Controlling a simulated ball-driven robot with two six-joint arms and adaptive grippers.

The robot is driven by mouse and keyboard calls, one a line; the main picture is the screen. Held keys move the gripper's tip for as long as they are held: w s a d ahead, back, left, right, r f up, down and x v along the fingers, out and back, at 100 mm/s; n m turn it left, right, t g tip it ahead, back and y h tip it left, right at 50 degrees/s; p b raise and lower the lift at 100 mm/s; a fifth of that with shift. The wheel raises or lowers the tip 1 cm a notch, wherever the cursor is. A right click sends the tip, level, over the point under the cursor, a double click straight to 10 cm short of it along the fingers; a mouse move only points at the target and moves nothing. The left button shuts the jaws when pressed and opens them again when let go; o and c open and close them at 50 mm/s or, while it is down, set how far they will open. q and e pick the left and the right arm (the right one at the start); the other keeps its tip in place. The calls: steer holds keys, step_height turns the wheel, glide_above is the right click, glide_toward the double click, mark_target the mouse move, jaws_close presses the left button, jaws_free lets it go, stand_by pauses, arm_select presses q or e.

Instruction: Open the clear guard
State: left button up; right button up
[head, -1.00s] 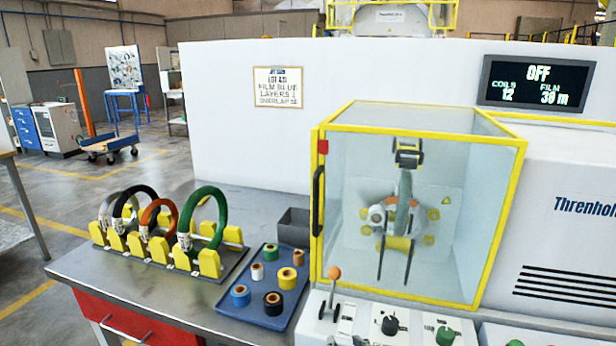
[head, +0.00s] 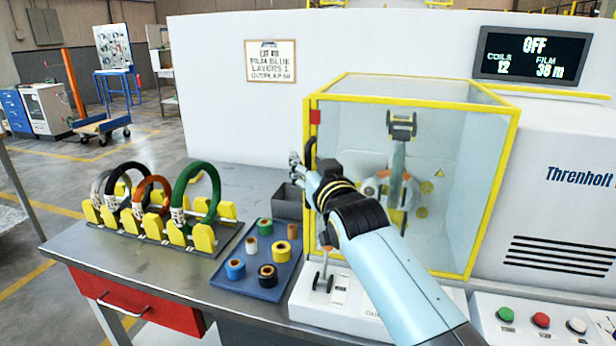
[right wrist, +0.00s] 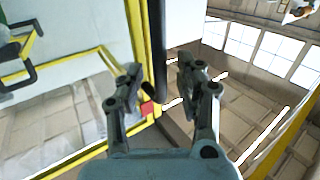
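The clear guard (head: 430,115) is a see-through box with a yellow frame on the machine's front. It looks closed. Its black upright handle (head: 308,150) is on the left edge, partly hidden by my right gripper (head: 299,170). In the right wrist view, the right gripper (right wrist: 157,88) is open. The black handle (right wrist: 158,45) shows between its two fingers, with a gap to each. I cannot tell how deep the handle sits between them. My left gripper is not in view.
A blue tray (head: 240,290) of tape rolls and a rack of coils (head: 205,238) stand on the bench at left. A grey bin (head: 287,205) is close below my right gripper. A small lever (head: 322,275) stands below the guard. The display (head: 530,57) reads OFF.

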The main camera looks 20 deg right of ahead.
steer(key=shift+w, duration=0.5)
steer(key=shift+c, duration=0.2)
steer(key=c, duration=0.7)
steer(key=shift+f, duration=0.1)
